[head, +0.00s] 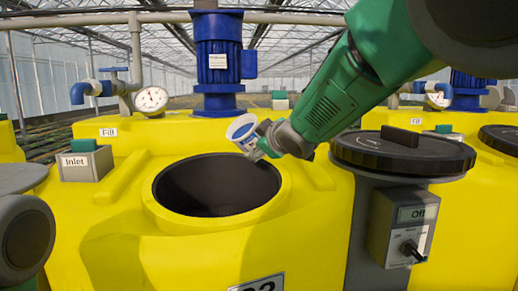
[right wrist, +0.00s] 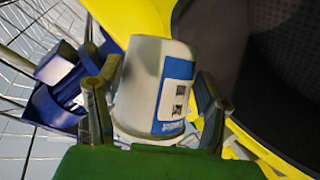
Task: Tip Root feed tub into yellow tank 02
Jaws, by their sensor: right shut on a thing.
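The tub (head: 241,130) is small and white with a blue label; its name is too small to read. My right gripper (head: 264,140) is shut on it. In the right wrist view the tub (right wrist: 145,85) sits between the two fingers of the right gripper (right wrist: 157,95). In the head view it is held tilted, above the far right rim of the round opening. The yellow tank (head: 120,240) has its dark round opening (head: 217,185) uncovered; its front number plate (head: 258,285) is cut off, with a 2 showing. My left gripper is out of view.
A black lid (head: 402,150) lies right of the opening, above a grey control box (head: 398,228) reading Off. A blue motor (head: 218,60) stands behind the opening. A gauge (head: 151,100), a Fill label and an Inlet box (head: 86,162) are at left.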

